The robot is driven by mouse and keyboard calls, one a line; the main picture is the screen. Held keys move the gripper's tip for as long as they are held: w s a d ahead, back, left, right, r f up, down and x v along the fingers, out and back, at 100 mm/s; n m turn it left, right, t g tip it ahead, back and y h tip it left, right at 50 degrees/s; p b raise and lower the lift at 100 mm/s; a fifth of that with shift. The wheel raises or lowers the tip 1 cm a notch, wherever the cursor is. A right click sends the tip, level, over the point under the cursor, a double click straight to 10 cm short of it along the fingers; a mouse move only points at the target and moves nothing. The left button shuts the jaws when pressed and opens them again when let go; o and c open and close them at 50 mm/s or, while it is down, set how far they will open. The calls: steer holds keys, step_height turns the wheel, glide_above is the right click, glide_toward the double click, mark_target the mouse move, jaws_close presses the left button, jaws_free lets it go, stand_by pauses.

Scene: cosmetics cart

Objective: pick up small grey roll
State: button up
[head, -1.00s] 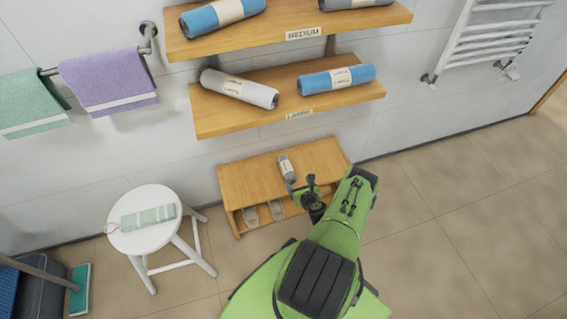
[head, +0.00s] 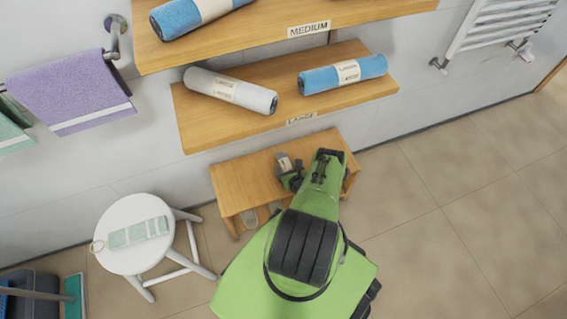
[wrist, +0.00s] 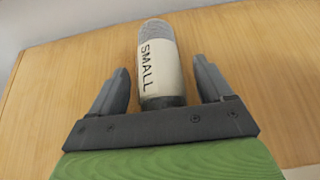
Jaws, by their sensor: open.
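The small grey roll (wrist: 158,66) lies on the top of the low wooden bench, with a white band marked SMALL facing up. In the wrist view it sits between the two dark fingers of my gripper (wrist: 160,88), which are open with a gap on each side of it. Its near end is close to the gripper's palm. In the head view the grey roll (head: 283,161) shows only in part, because my gripper (head: 288,172) and arm cover its near end.
The low bench (head: 240,180) stands against the wall, with slippers (head: 249,218) beneath it. The LARGE shelf (head: 200,135) hangs above, carrying a grey roll (head: 230,91) and a blue roll (head: 342,75). A white stool (head: 125,212) stands to the left. Floor at right is clear.

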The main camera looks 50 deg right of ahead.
mark_target(288, 167)
steer(key=c, duration=1.1)
step_height(288, 167, up, 10)
steer(key=p, duration=0.5)
